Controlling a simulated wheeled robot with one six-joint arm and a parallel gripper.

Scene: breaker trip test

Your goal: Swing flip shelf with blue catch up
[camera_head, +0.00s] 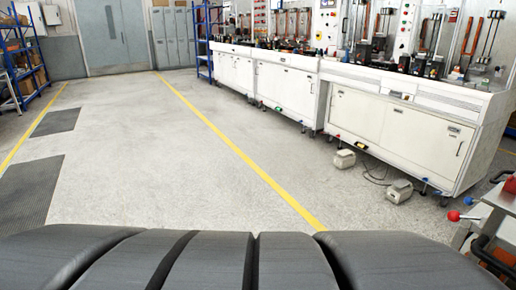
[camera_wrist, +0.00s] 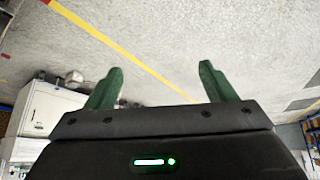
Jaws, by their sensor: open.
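I cannot make out a flip shelf with a blue catch for certain in either view. Small blue parts show low on the white workbenches (camera_head: 400,127) in the head view, but I cannot tell what they are. My gripper (camera_wrist: 160,67) shows in the wrist view with its two green fingers wide apart. Nothing is between them, and bare floor lies behind. The head view does not show my gripper.
A metal cart (camera_head: 501,196) with red knobs (camera_head: 454,216) is cut off at the right edge. Two pale boxes (camera_head: 345,158) with cables lie on the floor before the benches. A blue rack (camera_head: 24,60) stands at left. The middle floor (camera_head: 150,150) is clear.

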